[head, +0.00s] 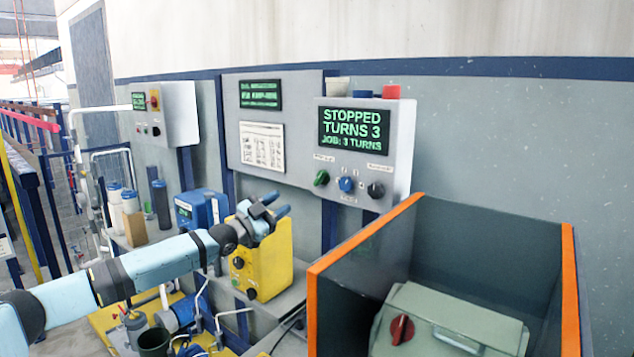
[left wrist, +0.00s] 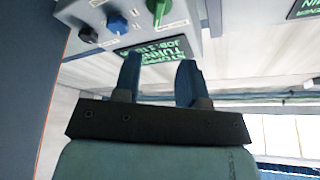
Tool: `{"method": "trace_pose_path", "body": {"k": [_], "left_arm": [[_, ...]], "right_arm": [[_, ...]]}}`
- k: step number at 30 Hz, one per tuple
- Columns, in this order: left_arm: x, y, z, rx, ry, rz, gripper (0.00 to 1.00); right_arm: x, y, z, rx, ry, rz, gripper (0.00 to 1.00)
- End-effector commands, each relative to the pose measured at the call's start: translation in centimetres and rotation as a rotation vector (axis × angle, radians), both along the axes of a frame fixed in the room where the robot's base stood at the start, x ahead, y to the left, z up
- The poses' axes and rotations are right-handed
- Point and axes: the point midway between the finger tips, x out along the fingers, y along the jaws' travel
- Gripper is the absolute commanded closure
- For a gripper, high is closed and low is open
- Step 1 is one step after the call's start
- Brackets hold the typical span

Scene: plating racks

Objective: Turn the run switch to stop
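A grey control box (head: 405,150) on the wall has a screen (head: 353,128) reading "STOPPED, TURNS 3, JOB: 3 TURNS". Below the screen are a green knob (head: 321,178), a blue knob (head: 346,184) and a black knob (head: 376,190). Their labels are too small to read, so I cannot tell which is the run switch. My left gripper (head: 278,204) is open and empty, left of and below the green knob, apart from it. In the left wrist view the green knob (left wrist: 158,8) is beyond the fingertips (left wrist: 158,75). My right gripper is not in view.
A yellow box (head: 262,265) stands just below my left gripper. An orange-edged guard (head: 365,240) around a grey machine (head: 455,320) with a red knob (head: 402,329) stands at the lower right. Another wall panel (head: 178,112) is at the far left.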

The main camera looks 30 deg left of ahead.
Motion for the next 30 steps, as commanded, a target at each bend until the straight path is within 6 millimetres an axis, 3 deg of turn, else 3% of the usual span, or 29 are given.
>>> {"method": "trace_pose_path", "body": {"k": [21,30], "left_arm": [[9.5,-3.2,3.5,0.000,-0.001,-0.001,0.62],[11.0,-3.6,3.9,0.000,0.000,-0.001,0.62]], "right_arm": [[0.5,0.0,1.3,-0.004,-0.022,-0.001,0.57],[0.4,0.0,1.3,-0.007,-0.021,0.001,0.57]]}}
